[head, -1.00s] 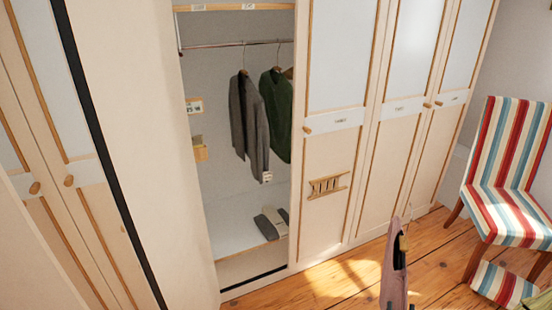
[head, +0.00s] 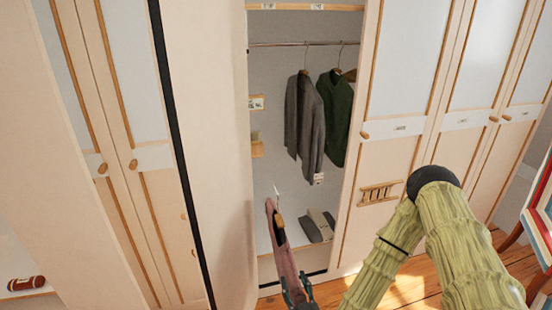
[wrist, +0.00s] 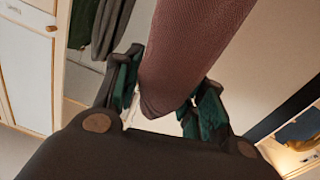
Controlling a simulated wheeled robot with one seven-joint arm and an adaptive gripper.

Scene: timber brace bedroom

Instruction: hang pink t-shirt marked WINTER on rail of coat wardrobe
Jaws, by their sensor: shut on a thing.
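The pink t-shirt (head: 286,262) hangs on a wooden hanger (head: 279,221), its hook pointing up. It looks narrow, seen nearly edge-on; no WINTER marking is visible. My gripper (head: 299,291), at the bottom edge of the head view, is shut on the shirt. In the wrist view the pink cloth (wrist: 195,50) rises between my fingers (wrist: 165,97). The shirt appears in front of the open coat wardrobe's lower part, with its hook well below the rail (head: 270,44) in the picture. Its depth relative to the opening is unclear.
A grey jacket (head: 304,120) and a green garment (head: 335,115) hang at the rail's right; its left part is bare. An open door panel (head: 205,130) borders the left. A striped chair (head: 541,215) is at far right.

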